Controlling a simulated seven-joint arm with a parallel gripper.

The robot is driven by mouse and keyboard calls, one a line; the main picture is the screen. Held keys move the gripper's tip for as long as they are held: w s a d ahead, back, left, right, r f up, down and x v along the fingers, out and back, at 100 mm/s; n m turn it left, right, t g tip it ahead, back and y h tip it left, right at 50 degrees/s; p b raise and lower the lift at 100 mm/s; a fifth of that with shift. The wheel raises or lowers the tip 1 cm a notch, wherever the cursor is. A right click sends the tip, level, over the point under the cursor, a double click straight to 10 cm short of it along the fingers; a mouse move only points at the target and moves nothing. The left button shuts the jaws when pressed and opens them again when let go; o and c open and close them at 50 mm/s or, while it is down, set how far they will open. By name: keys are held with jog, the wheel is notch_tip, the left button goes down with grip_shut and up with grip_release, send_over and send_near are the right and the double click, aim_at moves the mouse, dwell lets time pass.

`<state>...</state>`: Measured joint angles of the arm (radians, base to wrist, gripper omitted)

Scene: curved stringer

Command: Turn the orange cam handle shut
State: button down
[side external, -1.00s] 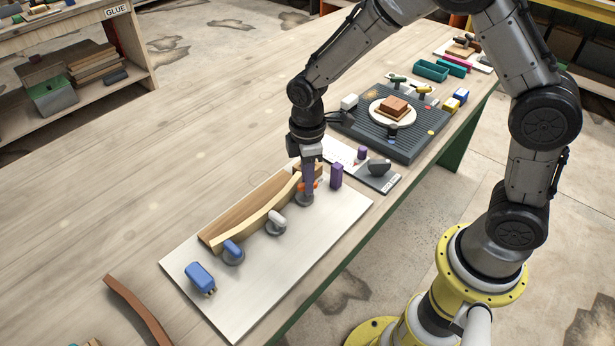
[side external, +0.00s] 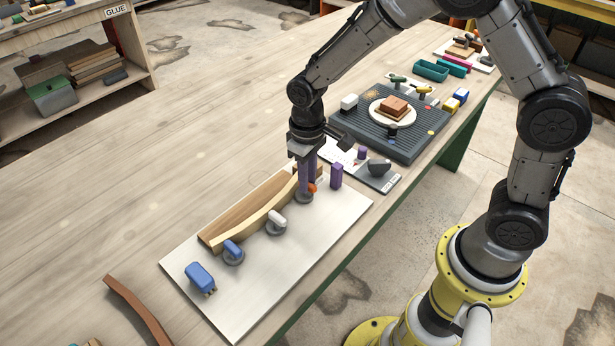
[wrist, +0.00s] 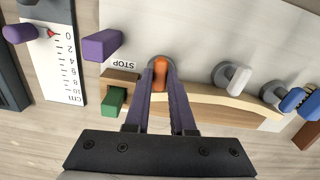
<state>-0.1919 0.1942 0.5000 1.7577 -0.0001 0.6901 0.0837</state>
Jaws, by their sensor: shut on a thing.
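The orange cam handle (wrist: 160,75) is between my gripper's purple fingertips in the wrist view. In the side view a bit of the handle (side external: 312,188) shows beside the fingers, on its grey round base (side external: 304,197). My gripper (side external: 307,186) points down and is shut on the handle; the fingers hide most of it. A curved pale wood strip (side external: 262,218) lies along the wood block (side external: 245,208), beside the cams. A white cam handle (side external: 277,217) and a blue cam handle (side external: 233,248) sit further along the strip.
All stand on a white board (side external: 330,215). A purple block (side external: 336,176) stands close to the right of my gripper. A STOP label (wrist: 124,64) and a green block (wrist: 115,101) are near the strip's end. A blue block (side external: 200,276) is at the board's near end.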

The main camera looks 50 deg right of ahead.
jog(key=shift+r+m, duration=0.1)
jog(key=shift+m, duration=0.4)
jog(key=c, duration=1)
grip_release()
jog(key=shift+c, duration=0.2)
notch_tip(320, 180, up, 14)
jog(key=shift+d, duration=0.1)
